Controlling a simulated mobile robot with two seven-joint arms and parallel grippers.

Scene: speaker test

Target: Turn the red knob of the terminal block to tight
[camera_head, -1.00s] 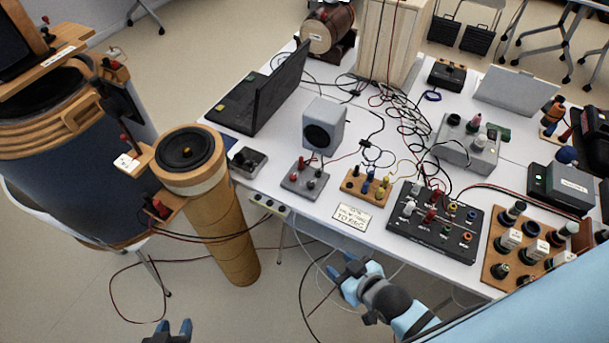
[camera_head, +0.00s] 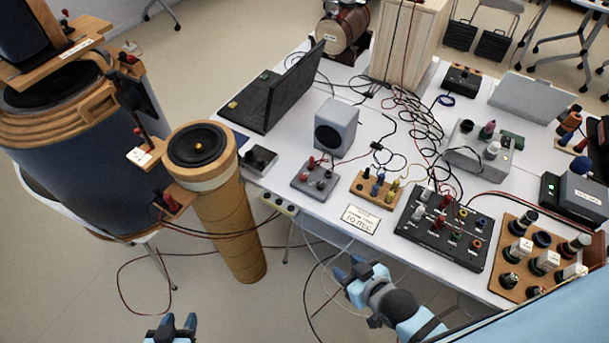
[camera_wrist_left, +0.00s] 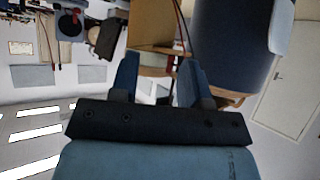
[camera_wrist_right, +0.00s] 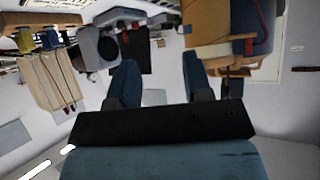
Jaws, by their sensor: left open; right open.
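Several red knobs show in the head view, and I cannot tell which is the task's. Two red knobs (camera_head: 311,162) stand on a grey terminal block (camera_head: 318,184) at the table's front edge. Another red knob (camera_head: 168,199) is on a small wooden terminal block (camera_head: 178,207) fixed to the brown tube. My left gripper (camera_head: 178,321) is open and empty, low in front of the tube; its fingers show in the left wrist view (camera_wrist_left: 156,78). My right gripper (camera_head: 354,266) is open and empty, in front of the table below the paper label; it shows in the right wrist view (camera_wrist_right: 160,80).
The white table (camera_head: 290,150) carries a laptop (camera_head: 285,90), a grey speaker (camera_head: 336,128), a black panel (camera_head: 442,232), a wooden board of posts (camera_head: 525,250) and tangled cables. A large blue drum (camera_head: 70,170) and a brown tube (camera_head: 228,230) stand left. Loose wires hang before the table.

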